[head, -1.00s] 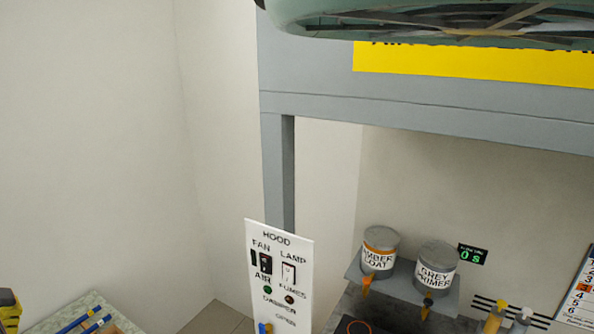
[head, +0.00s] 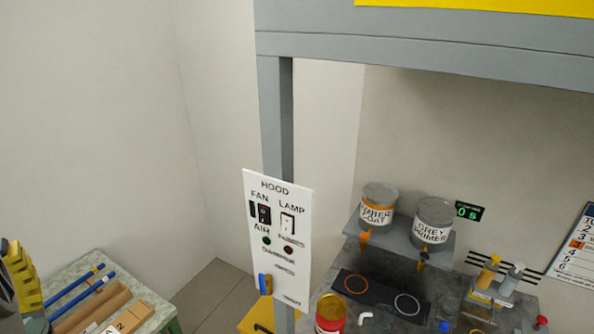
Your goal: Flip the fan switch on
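The fan switch (head: 264,214) is a dark rocker under the word FAN on the white hood panel (head: 258,252), left of the middle of the head view. Its exact position is too small to tell. A blue damper handle (head: 265,284) is near the panel's foot. A yellow and dark part of my arm shows at the left edge; my gripper's fingertips cannot be made out, and nothing touches the panel.
Right of the panel are an amber coat can (head: 378,206), a grey primer can (head: 432,222) and a worktop (head: 390,262) with two rings. The space before the panel looks clear.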

